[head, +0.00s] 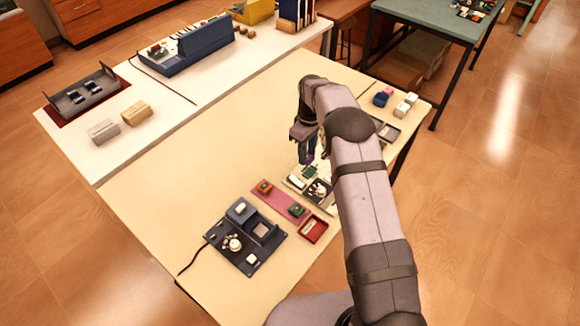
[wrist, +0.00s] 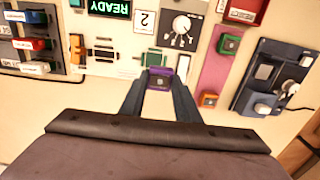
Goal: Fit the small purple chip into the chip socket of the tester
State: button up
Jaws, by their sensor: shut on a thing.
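The small purple chip (wrist: 160,79) is between the fingertips of my gripper (wrist: 160,92), which is shut on it. In the head view the purple chip (head: 309,161) shows as a small spot under my gripper (head: 306,157), above the table. The tester (wrist: 125,69) is a pale panel with a READY display, a card marked 2 and a dark dial block. A small green part (wrist: 154,58), possibly the chip socket, lies just beyond the chip in the wrist view. I cannot tell the height between them. My arm hides part of the tester in the head view.
A pink mat (head: 267,199) holds an orange chip (wrist: 209,99) and a green chip (wrist: 229,44). A red tray (head: 313,229) is beside it. A dark device board (head: 264,261) stands at the front. A dark switch panel (wrist: 62,63) is left in the wrist view.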

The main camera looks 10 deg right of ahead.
jog(key=shift+w+d+r, duration=0.15)
jog(key=shift+w+d, duration=0.2)
jog(key=shift+d, duration=0.4)
jog(key=shift+f+b, duration=2)
jog(key=shift+f, duration=1.1)
jog(key=shift+f+b, duration=0.6)
jog(key=shift+f, duration=0.1)
jog(key=o, duration=1.3)
jog(key=shift+o, duration=0.2)
jog(key=shift+r, duration=0.1)
jog(key=shift+r+p, duration=2.25)
jog(key=shift+r, duration=1.45)
